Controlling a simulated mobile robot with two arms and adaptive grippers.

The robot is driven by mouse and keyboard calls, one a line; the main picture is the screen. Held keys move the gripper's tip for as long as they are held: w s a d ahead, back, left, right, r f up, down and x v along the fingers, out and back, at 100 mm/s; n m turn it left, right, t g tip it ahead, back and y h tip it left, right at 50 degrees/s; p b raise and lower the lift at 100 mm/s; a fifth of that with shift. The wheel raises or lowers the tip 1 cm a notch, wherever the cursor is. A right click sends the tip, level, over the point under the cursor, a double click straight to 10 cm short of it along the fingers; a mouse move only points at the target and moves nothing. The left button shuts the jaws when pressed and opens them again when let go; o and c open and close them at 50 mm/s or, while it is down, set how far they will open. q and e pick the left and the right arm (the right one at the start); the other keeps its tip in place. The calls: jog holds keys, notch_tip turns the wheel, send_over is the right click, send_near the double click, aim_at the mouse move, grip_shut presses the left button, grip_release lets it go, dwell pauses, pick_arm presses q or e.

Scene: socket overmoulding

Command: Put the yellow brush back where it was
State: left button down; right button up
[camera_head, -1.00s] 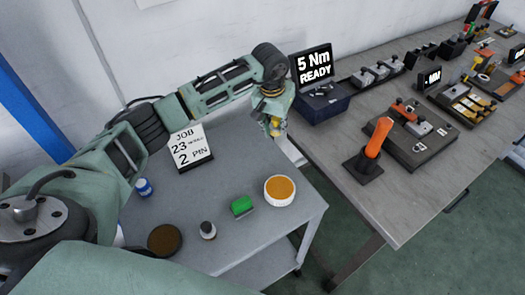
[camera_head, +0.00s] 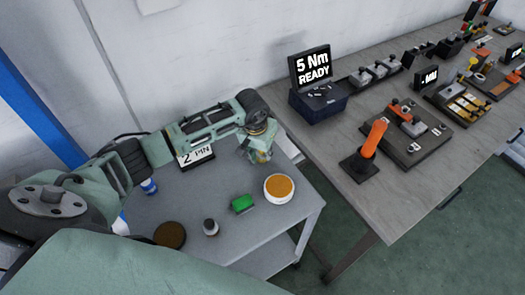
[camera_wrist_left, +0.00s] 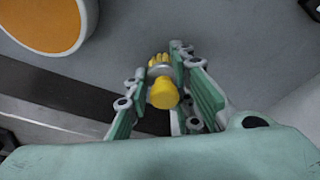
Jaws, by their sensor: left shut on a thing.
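The yellow brush (camera_wrist_left: 162,92) is between the fingers of my left gripper (camera_wrist_left: 158,88) in the left wrist view, with its round yellow end towards the camera. In the head view my left gripper (camera_head: 258,155) is over the back right part of the grey cart top (camera_head: 180,208), shut on the brush. Only a bit of yellow shows there, so the brush's lower end and its gap to the cart are hard to tell. My right gripper is in neither view.
A white round tub with an orange top (camera_head: 279,188) stands just in front of the gripper. A green block (camera_head: 242,204), a small dark-capped bottle (camera_head: 210,227), a brown disc (camera_head: 170,235) and a blue-and-white container (camera_head: 149,187) are on the cart. A job sign (camera_head: 197,155) is partly hidden behind my arm.

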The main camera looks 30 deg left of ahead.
pick_arm(q)
jog(key=shift+f, duration=0.15)
jog(key=c, duration=1.5)
grip_release()
